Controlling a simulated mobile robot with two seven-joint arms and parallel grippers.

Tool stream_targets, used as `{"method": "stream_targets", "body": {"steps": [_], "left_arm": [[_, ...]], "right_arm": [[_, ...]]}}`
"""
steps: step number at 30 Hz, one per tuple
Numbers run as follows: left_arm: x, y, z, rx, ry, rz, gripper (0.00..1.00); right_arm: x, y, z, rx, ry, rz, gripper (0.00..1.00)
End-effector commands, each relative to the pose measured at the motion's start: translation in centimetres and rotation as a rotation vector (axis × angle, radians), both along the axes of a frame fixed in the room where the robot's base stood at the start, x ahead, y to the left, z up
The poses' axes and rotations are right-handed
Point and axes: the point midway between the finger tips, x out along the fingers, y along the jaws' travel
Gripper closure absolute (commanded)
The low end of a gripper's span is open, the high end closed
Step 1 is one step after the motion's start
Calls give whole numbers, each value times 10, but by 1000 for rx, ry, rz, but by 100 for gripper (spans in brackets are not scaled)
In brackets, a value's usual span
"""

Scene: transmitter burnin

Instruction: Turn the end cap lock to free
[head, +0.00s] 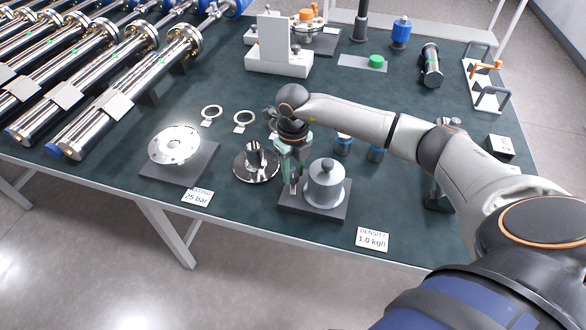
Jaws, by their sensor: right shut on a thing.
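My right gripper (292,180) reaches down at the middle front of the table, its greenish fingers between a flanged metal part (256,165) and a domed metal cap (324,183). The cap stands upright on a dark square base (318,213). The gripper is shut on a small metal piece beside the cap, above the left part of that base. The fingers mostly hide this piece, so I cannot tell its turn position or confirm that it is the end cap lock. My left gripper is not in view.
A flat disc (175,144) lies on another dark base at left. Two rings (244,121) lie behind. Small blue-banded parts (343,145) stand close behind the right wrist. Cards lie along the front edge, one reading density (373,239). Several long metal tubes (125,96) fill the left.

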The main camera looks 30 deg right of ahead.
Motion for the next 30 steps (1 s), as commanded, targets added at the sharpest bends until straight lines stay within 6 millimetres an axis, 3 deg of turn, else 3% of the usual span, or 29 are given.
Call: {"method": "stream_targets", "body": {"steps": [12, 30], "left_arm": [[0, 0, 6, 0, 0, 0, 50], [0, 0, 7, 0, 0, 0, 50]], "right_arm": [[0, -1, 1, -1, -1, -223, 100], [1, -1, 1, -1, -2, -266, 100]]}}
